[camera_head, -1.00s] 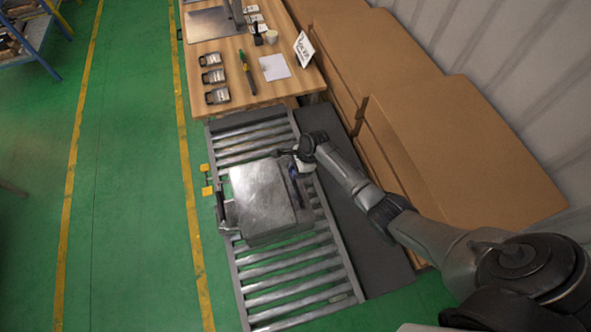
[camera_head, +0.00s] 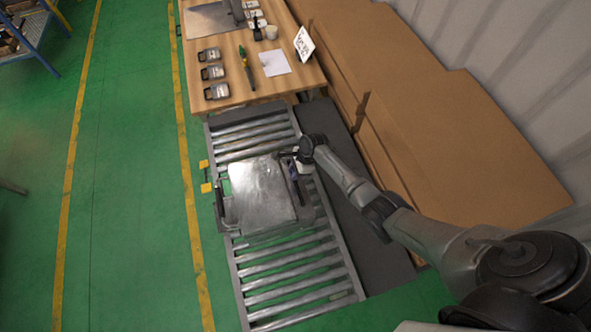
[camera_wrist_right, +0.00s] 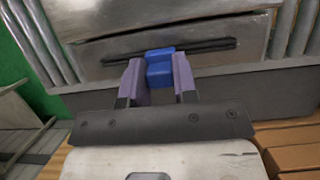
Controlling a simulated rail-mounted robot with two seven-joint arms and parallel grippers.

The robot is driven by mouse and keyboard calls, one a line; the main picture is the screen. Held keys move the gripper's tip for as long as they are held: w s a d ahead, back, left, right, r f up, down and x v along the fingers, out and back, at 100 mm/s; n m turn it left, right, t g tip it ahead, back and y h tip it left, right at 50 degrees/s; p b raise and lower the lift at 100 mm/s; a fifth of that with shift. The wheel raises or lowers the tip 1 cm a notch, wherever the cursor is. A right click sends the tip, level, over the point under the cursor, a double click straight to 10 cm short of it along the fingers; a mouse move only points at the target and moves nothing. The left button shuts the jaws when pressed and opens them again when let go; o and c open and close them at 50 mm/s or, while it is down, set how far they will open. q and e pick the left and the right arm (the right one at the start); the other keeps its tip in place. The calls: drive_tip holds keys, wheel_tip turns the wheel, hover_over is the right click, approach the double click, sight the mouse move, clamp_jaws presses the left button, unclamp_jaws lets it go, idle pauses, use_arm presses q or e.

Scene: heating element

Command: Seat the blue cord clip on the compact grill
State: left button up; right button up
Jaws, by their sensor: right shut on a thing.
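The compact grill (camera_head: 262,198) is a silvery metal box lying on the roller conveyor. In the right wrist view its metal side (camera_wrist_right: 160,22) fills the top, with a dark horizontal bar or slot (camera_wrist_right: 215,46) across it. My right gripper (camera_head: 288,158) is at the grill's right side. The right wrist view shows the purple fingers of my right gripper (camera_wrist_right: 158,64) shut on the blue cord clip (camera_wrist_right: 159,70). The clip is right at the dark bar and overlaps it in the picture. I cannot tell whether it touches or is seated. My left gripper is out of view.
The roller conveyor (camera_head: 290,288) has bare rollers before and behind the grill. A wooden table (camera_head: 225,58) beyond it carries several small dark devices, a paper sheet (camera_head: 274,62) and a white sign (camera_head: 304,43). Large brown boxes (camera_head: 430,130) stand to the right, near my right arm.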

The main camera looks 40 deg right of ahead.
drive_tip(key=shift+f+b, duration=1.15)
drive_tip(key=shift+f, duration=0.95)
drive_tip(key=shift+f, duration=0.2)
drive_tip(key=o, duration=1)
drive_tip(key=shift+c, duration=0.2)
drive_tip(key=p+v, duration=0.2)
drive_tip(key=v, duration=1.1)
drive_tip(key=shift+d+r, duration=0.25)
drive_tip(key=shift+r, duration=0.1)
